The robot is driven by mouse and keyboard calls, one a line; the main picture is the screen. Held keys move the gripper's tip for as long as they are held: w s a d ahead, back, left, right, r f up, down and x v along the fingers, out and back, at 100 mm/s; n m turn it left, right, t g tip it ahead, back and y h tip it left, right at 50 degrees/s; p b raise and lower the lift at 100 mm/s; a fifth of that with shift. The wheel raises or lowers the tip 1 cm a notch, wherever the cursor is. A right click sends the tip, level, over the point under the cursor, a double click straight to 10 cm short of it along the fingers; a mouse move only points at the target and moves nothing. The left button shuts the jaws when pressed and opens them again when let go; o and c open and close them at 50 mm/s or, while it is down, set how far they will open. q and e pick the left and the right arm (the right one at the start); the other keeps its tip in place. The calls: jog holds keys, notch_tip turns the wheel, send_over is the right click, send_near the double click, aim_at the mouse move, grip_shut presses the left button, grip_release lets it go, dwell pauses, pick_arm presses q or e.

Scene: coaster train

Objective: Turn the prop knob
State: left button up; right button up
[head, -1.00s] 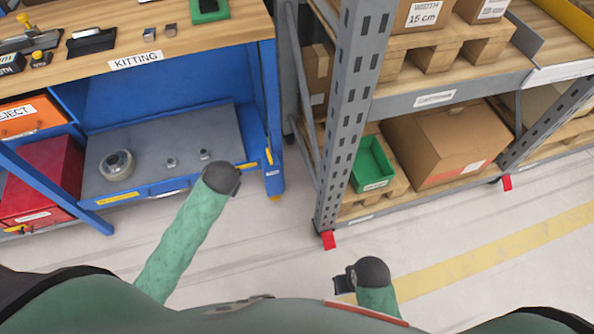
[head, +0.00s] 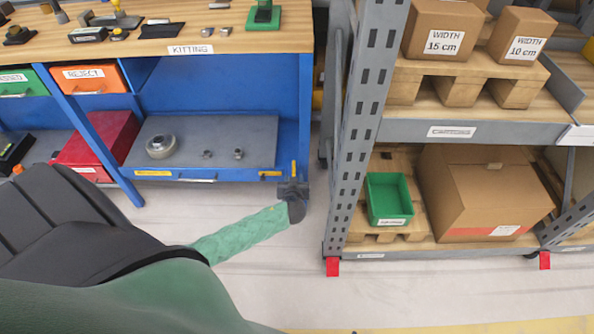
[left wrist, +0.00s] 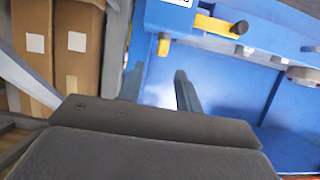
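A small yellow knob (head: 293,167), likely the prop knob, sits at the right front corner of the blue bench's lower shelf, beside a short yellow bar (head: 271,174). In the left wrist view the yellow knob (left wrist: 164,45) hangs just beyond my fingertips, and the yellow bar (left wrist: 216,27) with a dark end is to its right. My left gripper (head: 293,186) is just below the knob in the head view. In the left wrist view the left gripper (left wrist: 158,80) has its two fingers apart with nothing between them. My right gripper is out of view.
The blue kitting bench (head: 306,110) has a lower grey tray (head: 255,140) holding round metal parts. A grey rack (head: 355,130) with boxes and a green bin (head: 389,198) stands close on the right. The floor between (head: 315,225) is clear.

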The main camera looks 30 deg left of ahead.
aim_at(294, 170)
pick_arm(q)
jog(key=shift+x, duration=3.9)
jog(key=shift+s+a, duration=0.1)
grip_shut()
